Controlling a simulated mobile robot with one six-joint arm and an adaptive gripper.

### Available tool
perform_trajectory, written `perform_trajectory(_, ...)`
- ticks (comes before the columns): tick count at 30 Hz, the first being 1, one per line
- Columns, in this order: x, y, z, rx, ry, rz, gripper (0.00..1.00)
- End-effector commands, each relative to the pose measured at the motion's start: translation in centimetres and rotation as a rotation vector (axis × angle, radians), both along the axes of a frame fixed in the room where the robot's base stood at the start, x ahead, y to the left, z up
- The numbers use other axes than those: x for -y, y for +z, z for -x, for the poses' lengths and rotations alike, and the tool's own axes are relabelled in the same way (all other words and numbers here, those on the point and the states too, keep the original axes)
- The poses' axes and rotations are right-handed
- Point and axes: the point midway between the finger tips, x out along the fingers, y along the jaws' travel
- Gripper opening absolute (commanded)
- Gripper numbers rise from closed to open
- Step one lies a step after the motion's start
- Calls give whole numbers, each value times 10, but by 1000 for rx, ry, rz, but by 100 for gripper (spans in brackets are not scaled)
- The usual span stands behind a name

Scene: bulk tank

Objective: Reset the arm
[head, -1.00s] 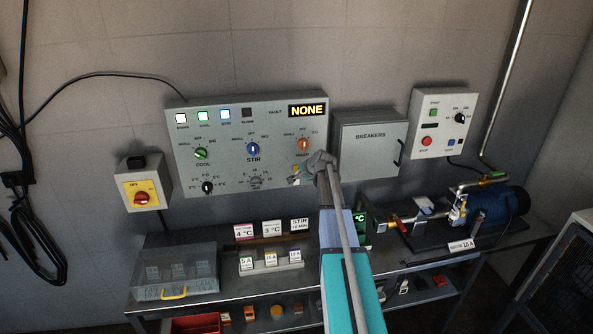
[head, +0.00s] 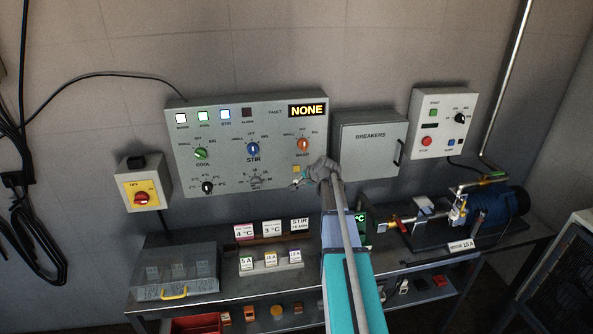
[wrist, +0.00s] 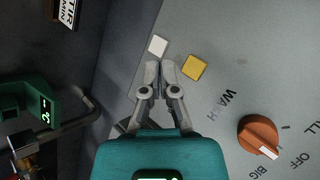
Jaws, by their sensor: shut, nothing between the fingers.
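My gripper (wrist: 160,68) shows in the wrist view with its two fingertips together and nothing between them. It is in front of the lower right of the grey control panel (head: 285,130), close to a yellow square button (wrist: 194,67) and a white square button (wrist: 158,45); I cannot tell whether it touches the panel. In the head view my gripper (head: 299,183) is small, and my arm reaches up to it from the bottom. The orange wash knob (head: 303,144) is above it and shows large in the wrist view (wrist: 258,136).
The breakers box (head: 369,150) is shut, just right of my arm. A pump with a blue motor (head: 495,205) stands on the bench at right. Cards stand on the bench below the panel. A clear-lidded box (head: 176,271) is at left. A yellow isolator switch (head: 142,197) is on the wall.

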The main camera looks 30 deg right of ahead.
Motion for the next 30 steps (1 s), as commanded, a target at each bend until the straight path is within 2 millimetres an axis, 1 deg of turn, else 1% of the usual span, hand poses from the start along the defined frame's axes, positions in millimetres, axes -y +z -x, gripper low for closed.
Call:
perform_trajectory(16,0,0,0,0,1,1,0)
perform_trajectory(20,-8,-1,2,-10,18,9,0)
perform_trajectory(23,-25,-5,8,-32,56,27,0)
perform_trajectory(25,-43,-9,14,-58,100,51,0)
perform_trajectory(29,-89,-18,32,-123,215,111,0)
perform_trajectory(30,-105,-22,40,-148,259,133,0)
